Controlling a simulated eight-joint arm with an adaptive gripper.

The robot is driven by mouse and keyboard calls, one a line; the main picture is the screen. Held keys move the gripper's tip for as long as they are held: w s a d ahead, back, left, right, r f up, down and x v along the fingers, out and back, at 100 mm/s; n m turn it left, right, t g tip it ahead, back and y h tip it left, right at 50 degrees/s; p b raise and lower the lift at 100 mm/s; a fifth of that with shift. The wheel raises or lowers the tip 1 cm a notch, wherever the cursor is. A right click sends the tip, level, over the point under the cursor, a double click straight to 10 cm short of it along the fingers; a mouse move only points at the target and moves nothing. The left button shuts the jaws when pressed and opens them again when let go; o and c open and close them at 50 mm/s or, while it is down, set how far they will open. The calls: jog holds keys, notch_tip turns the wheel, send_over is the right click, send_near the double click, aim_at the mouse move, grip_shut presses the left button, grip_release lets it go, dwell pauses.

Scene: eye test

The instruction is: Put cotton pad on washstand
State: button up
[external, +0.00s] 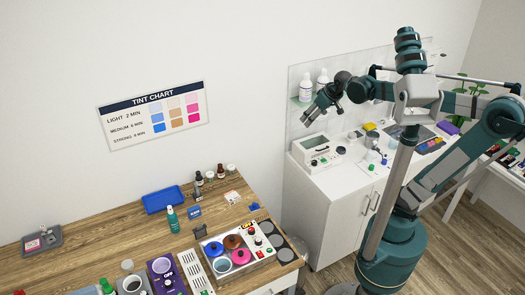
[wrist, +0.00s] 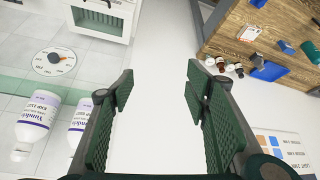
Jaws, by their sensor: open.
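I cannot make out a cotton pad for sure. Small white round items (external: 231,168) stand at the back of the wooden table (external: 110,225), too small to identify. No basin shows clearly. The white cabinet (external: 310,215) may be the washstand, but I cannot tell.
White bottles (wrist: 37,115) stand on a glass shelf close to my gripper. A white boxy device (external: 318,150) sits on the cabinet. The wooden table holds a blue tray (external: 163,199), a teal bottle (external: 172,220) and a grey tray (external: 41,240). A tint chart (external: 153,115) hangs above.

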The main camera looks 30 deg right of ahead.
jog(key=s+d+f+m+t+h, duration=0.1)
jog(key=s+d+f+m, duration=0.2)
jog(key=s+d+f, duration=0.8)
jog(key=s+d, duration=0.1)
jog(key=s, duration=0.2)
jog(key=shift+s+d, duration=0.25)
jog(key=shift+d, duration=0.1)
jog(key=shift+o, duration=0.7)
jog(key=shift+r, duration=0.1)
